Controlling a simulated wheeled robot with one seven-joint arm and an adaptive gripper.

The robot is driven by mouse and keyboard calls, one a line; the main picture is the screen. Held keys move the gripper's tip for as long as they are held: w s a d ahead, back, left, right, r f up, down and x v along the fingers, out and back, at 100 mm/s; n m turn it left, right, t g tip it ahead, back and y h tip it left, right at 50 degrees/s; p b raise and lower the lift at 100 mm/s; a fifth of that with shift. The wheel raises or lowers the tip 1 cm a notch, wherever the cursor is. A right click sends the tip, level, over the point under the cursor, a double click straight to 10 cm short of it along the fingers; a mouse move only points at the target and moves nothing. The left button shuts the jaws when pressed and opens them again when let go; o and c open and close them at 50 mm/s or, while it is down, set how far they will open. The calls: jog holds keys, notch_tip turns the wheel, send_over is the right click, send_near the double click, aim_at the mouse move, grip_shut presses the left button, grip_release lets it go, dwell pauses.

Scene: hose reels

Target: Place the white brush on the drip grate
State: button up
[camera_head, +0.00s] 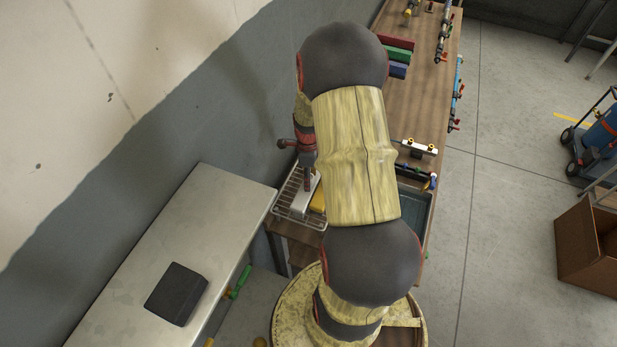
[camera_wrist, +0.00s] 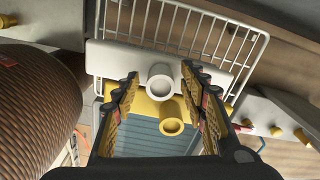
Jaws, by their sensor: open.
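The white brush (camera_wrist: 112,60) is a pale block with a round socket. In the wrist view it lies across the wire drip grate (camera_wrist: 245,45), and seems to rest on it. In the head view the white brush (camera_head: 302,198) also shows over the grate (camera_head: 283,207), partly hidden by my arm. My gripper (camera_wrist: 162,80) is open, its fingertips on either side of the white socket at the brush's near edge. Nothing is held between them. I cannot tell whether the fingers touch the brush.
A yellow brush (camera_wrist: 172,112) lies close beside the white one, between my fingers' lower parts. A brown ribbed round object (camera_wrist: 35,110) stands at left. A metal cabinet top (camera_head: 165,235) bears a black block (camera_head: 177,293). Colored blocks (camera_head: 397,55) lie on the wooden bench (camera_head: 425,85).

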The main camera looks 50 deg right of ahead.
notch_tip(320, 180, up, 12)
jog(key=shift+r, duration=0.15)
dwell(0.3)
dwell(0.5)
